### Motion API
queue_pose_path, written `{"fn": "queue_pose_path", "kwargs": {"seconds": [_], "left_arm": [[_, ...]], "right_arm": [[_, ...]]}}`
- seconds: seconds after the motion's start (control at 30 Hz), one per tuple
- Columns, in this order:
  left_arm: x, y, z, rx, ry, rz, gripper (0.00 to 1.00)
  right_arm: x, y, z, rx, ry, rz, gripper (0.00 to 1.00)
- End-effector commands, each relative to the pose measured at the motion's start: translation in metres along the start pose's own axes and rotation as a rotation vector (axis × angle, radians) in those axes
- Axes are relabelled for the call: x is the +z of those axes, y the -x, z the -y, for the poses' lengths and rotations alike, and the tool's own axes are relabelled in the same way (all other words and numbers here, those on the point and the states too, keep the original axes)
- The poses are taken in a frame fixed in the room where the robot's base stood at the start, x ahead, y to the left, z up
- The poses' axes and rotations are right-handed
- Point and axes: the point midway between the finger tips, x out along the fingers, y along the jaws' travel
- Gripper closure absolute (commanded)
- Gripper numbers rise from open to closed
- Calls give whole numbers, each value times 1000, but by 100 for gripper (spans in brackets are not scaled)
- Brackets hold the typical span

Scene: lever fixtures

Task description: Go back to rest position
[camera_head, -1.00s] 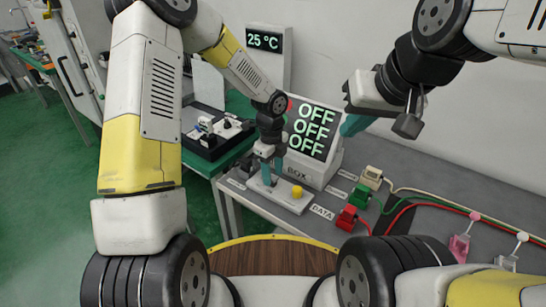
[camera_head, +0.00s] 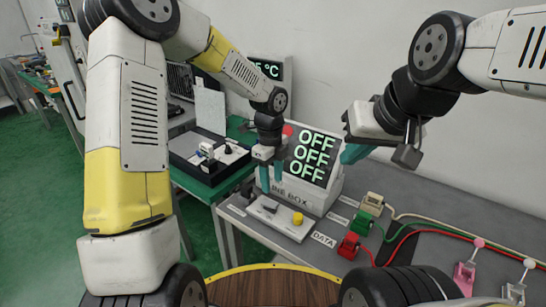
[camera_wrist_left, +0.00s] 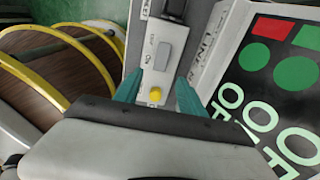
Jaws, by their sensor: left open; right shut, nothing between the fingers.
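My left gripper (camera_head: 271,180) is open and empty. It is above a white switch plate with a yellow button (camera_head: 297,218) and a dark grey lever piece (camera_head: 270,206). In the left wrist view, the teal fingers of my left gripper (camera_wrist_left: 158,92) are spread on either side of the yellow button (camera_wrist_left: 155,94), with the grey piece (camera_wrist_left: 162,56) beyond it. My right gripper (camera_head: 353,153) is shut and empty, held up in front of the wall, right of the display box. The display (camera_head: 316,157) reads OFF on three lines.
The grey table (camera_head: 430,205) carries a red connector (camera_head: 348,246), a green connector (camera_head: 361,224) and cables at the right. A dark tray (camera_head: 210,155) with a small device stands on the green bench at left. There is free room above the table's middle.

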Motion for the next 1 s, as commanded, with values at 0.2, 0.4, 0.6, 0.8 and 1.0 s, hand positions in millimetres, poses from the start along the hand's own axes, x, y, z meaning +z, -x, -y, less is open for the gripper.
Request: {"fn": "queue_pose_path", "kwargs": {"seconds": [0.2, 0.4, 0.6, 0.8, 1.0], "left_arm": [[15, 52, -29, -59, 274, 59, 53], [25, 120, -84, -184, 746, 77, 53], [21, 172, -144, -334, 1225, -5, 53], [7, 203, -200, -465, 1672, -201, 53], [-8, 214, -233, -521, 1959, -404, 53]], "right_arm": [[0, 0, 0, 0, 0, 0, 100], [0, 0, 0, 0, 0, 0, 100], [0, 0, 0, 0, 0, 0, 100], [0, 0, 0, 0, 0, 0, 100], [0, 0, 0, 0, 0, 0, 100]]}}
